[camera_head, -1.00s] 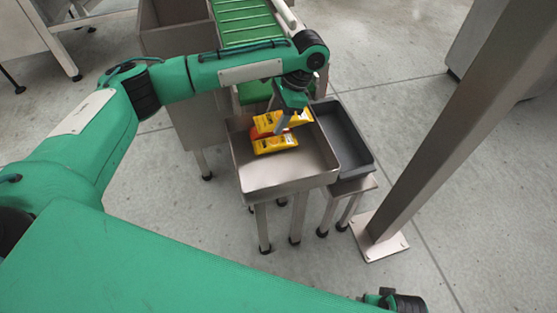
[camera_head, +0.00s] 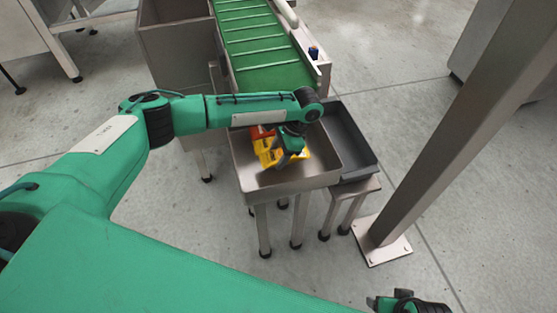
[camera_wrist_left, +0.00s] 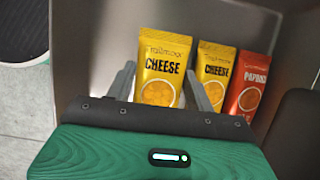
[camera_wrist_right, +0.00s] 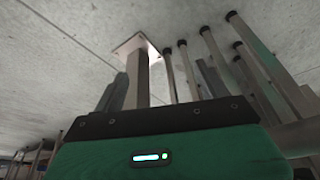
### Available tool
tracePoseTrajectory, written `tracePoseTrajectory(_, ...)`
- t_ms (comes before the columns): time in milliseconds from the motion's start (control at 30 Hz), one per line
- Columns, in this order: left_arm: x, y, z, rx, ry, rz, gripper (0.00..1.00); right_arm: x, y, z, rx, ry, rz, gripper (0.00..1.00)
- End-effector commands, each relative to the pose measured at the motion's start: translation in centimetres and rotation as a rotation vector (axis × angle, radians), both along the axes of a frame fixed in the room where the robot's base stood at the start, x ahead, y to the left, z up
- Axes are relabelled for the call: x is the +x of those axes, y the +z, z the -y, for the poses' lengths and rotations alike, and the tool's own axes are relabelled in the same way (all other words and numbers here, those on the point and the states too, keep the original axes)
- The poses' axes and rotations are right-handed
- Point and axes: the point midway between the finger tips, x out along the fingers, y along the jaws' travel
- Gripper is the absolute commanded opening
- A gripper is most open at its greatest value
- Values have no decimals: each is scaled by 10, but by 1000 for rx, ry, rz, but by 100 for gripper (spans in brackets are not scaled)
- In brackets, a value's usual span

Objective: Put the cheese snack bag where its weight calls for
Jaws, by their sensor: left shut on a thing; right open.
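My left gripper (camera_head: 284,157) is down inside the steel tray (camera_head: 246,182) and shut on a yellow cheese snack bag (camera_wrist_left: 163,70). In the left wrist view this bag stands between the two fingers, its printed front facing the camera. A second cheese bag (camera_wrist_left: 215,72) is beside it on the right, with a red paprika bag (camera_wrist_left: 248,85) further right. In the head view the yellow bags are partly hidden by the gripper, and the red bag (camera_head: 258,132) shows behind them. My right gripper (camera_wrist_right: 164,82) is open and empty, away from the trays.
A dark grey tray (camera_head: 352,143) stands against the right side of the steel tray. A green conveyor (camera_head: 262,50) ends behind them, with a small dark blue thing (camera_head: 314,53) at its edge. A steel bin (camera_head: 170,40) is at left. A steel post (camera_head: 440,130) rises at right.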

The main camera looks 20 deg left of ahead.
Motion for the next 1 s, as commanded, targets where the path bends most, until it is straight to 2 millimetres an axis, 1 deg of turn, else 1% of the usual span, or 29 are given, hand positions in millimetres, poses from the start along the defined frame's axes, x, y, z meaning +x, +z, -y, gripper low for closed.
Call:
tracePoseTrajectory(33,0,-10,0,2,1,-2,27,-1,0,0,0,0,1,76)
tracePoseTrajectory(100,0,-21,0,2,1,-2,27,-2,3,0,1,0,3,76)
tracePoseTrajectory(200,0,-31,0,1,1,0,27,-3,9,0,2,1,11,76)
tracePoseTrajectory(333,0,-32,0,0,1,0,27,-3,14,1,2,1,16,76)
tracePoseTrajectory(533,0,-34,0,1,0,-1,27,-2,14,1,2,1,16,76)
tracePoseTrajectory(567,0,-34,0,1,0,-1,56,-3,13,1,2,1,14,76)
tracePoseTrajectory(600,0,-34,0,1,0,1,63,-3,11,1,1,0,12,76)
tracePoseTrajectory(700,0,-34,0,1,0,-1,63,-4,7,1,-1,1,3,76)
tracePoseTrajectory(867,0,-34,0,1,1,0,63,-4,7,1,-1,0,2,76)
tracePoseTrajectory(967,0,-31,0,0,1,0,63,-3,7,1,0,0,5,76)
tracePoseTrajectory(1000,1,-26,1,0,1,0,63,-2,10,1,0,0,8,76)
